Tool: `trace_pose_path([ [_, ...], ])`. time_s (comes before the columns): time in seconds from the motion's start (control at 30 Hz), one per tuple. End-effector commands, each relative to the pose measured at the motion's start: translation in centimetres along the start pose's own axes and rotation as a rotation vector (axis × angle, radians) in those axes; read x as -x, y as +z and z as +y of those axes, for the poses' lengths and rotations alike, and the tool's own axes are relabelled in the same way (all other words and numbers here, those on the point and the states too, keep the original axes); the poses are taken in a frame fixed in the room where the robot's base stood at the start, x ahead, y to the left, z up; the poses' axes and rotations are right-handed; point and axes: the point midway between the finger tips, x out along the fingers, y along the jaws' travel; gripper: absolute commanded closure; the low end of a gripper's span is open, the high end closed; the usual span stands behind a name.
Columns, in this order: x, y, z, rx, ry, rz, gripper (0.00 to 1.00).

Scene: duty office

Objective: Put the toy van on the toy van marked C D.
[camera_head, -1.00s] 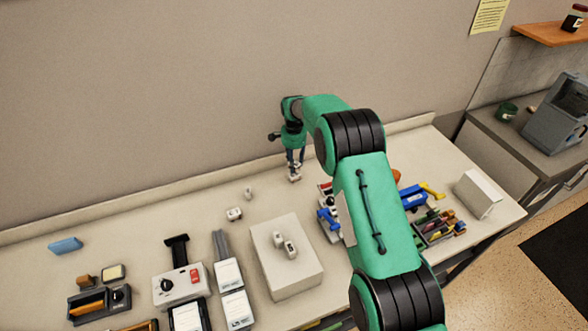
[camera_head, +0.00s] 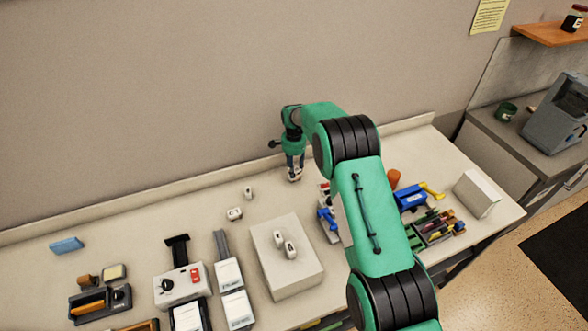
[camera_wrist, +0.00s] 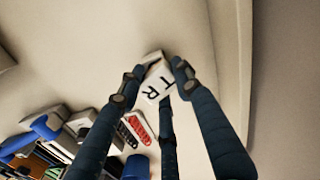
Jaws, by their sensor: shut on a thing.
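My gripper (camera_head: 295,176) is at the back of the table near the wall, pointing down. Its fingers are shut on a small white toy van (camera_wrist: 154,80) with the dark letters T R on its upward face, seen in the wrist view. Two more small white toy vans, a left one (camera_head: 279,239) and a right one (camera_head: 290,249), sit side by side on a white box (camera_head: 292,281). Another white van (camera_head: 235,214) and a small white upright piece (camera_head: 249,193) stand on the table left of my gripper. No C D marking can be read.
Blue tools (camera_head: 411,199) and a tray of coloured items (camera_head: 438,230) lie to the right, partly behind my arm. A control box with a red switch (camera_head: 182,287) stands front left. The table between the wall and the white box is mostly clear.

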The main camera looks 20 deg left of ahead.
Motion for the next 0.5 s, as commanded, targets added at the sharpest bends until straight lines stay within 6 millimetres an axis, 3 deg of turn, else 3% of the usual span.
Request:
trace_pose_path([
  [0.17, -0.36, 0.0, 0.01, 0.0, 0.0, 0.0, 0.9],
  [0.2, -0.36, 0.0, 0.01, 0.0, 0.0, 0.0, 0.62],
  [0.3, -0.31, 0.01, 0.01, 0.0, 0.0, 0.0, 0.47],
  [0.5, -0.3, 0.01, 0.01, 0.0, 0.0, 0.0, 0.47],
])
